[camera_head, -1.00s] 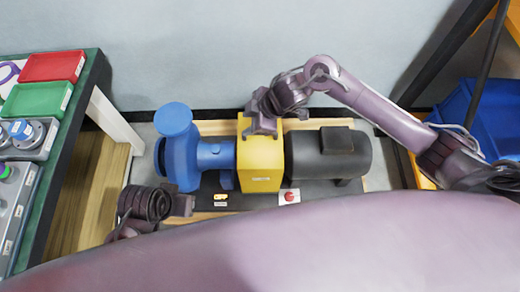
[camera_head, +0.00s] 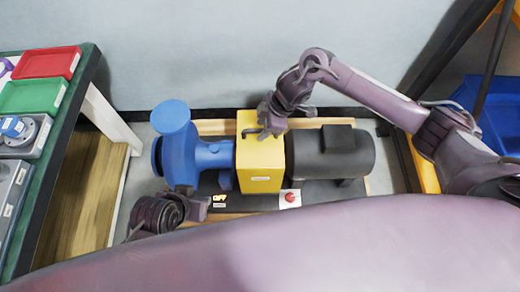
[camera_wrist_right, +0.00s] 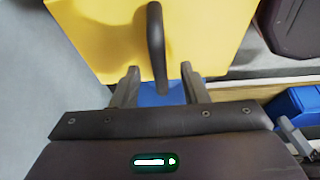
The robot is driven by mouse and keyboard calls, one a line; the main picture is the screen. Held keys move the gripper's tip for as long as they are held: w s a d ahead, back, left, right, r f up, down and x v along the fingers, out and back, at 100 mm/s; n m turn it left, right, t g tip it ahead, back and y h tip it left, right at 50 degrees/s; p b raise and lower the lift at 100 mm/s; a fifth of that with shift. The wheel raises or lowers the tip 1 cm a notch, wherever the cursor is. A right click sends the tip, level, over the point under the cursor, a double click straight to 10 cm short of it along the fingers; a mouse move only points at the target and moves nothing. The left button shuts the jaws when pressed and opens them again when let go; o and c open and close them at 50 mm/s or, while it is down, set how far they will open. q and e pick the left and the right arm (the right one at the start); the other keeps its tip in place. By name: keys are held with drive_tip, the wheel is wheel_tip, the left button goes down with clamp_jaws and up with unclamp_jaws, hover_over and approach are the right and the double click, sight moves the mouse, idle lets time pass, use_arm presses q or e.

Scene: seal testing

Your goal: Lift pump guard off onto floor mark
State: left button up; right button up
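The yellow pump guard (camera_head: 262,165) sits between the blue pump (camera_head: 190,155) and the black motor (camera_head: 335,155). A dark handle (camera_head: 251,131) stands on its top; it also shows in the right wrist view (camera_wrist_right: 156,45). My right gripper (camera_head: 266,126) is over the guard's top, just right of the handle. In the right wrist view my right gripper (camera_wrist_right: 160,85) has its two fingers apart, with the handle's end between them in the picture and gaps on both sides. My left gripper (camera_head: 203,206) is low at the pump's front; its fingers are unclear. I see no floor mark.
A green-topped bench (camera_head: 66,122) with red (camera_head: 48,65) and green (camera_head: 35,97) trays stands at the left. A red button box (camera_head: 290,198) sits at the base's front. A blue bin (camera_head: 492,115) and yellow frame are at the right. A wall is behind.

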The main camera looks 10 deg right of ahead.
clamp_jaws()
idle(1.4)
drive_tip(key=shift+w+r, duration=0.1)
drive_tip(key=shift+r, duration=0.05)
